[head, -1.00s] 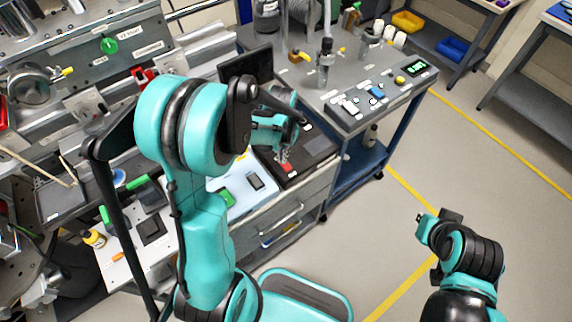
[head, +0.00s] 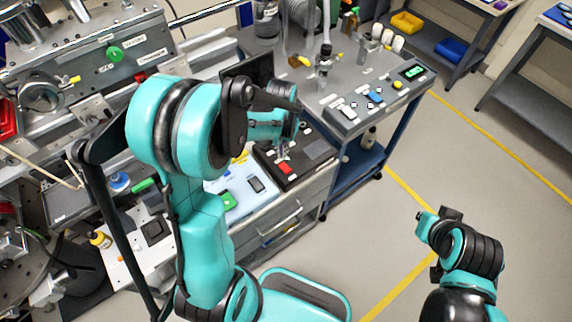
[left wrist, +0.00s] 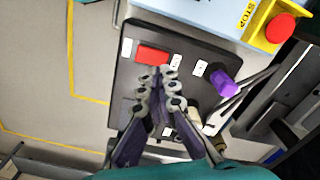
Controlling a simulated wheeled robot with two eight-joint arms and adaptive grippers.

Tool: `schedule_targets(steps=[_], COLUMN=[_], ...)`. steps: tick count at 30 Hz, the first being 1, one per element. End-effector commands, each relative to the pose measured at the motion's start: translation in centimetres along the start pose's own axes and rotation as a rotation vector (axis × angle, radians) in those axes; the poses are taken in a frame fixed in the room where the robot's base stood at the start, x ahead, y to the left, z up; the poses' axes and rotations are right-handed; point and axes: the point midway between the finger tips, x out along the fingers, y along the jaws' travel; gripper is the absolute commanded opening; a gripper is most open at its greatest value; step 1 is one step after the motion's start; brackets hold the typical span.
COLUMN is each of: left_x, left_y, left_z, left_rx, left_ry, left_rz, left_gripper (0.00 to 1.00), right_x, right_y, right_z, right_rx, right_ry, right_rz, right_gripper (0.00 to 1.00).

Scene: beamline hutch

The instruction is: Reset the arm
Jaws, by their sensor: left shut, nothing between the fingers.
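A black control box (head: 318,148) sits on the bench near the middle of the head view. It carries a red rectangular button (head: 286,168), which also shows in the left wrist view (left wrist: 152,55). The left wrist view also shows a purple knob (left wrist: 225,84) on the box, with small white labels around. My left gripper (head: 283,155) is shut and empty, over the box just beside the red button. In the left wrist view its fingertips (left wrist: 160,82) lie just below the button; whether they touch the box is unclear.
A yellow box with a round red STOP button (left wrist: 280,27) stands beside the control box in the left wrist view. A grey console (head: 375,98) with a green display is behind it. Rail-mounted equipment fills the left. The floor at right is clear with yellow lines.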

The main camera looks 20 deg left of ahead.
Motion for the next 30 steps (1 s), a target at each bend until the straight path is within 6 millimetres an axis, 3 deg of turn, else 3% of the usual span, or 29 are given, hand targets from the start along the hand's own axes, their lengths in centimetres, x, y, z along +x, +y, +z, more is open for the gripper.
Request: schedule_targets(steps=[7,25,30], left_x=[-2.0,-2.2,-4.6], left_y=[0.0,0.1,0.8], left_z=[0.0,0.1,1.3], left_rx=[0.000,0.000,0.000], left_ry=[0.000,0.006,0.075], left_rz=[0.000,-0.001,-0.008], left_gripper=[0.00,0.00,0.00], right_x=[-1.2,-1.1,-0.8], right_y=[0.0,0.0,0.0], right_z=[-0.9,-0.8,-0.5], right_rx=[0.000,0.000,0.000], right_ry=[0.000,0.000,0.000], right_rz=[0.000,0.000,0.000], right_gripper=[0.00,0.00,0.00])
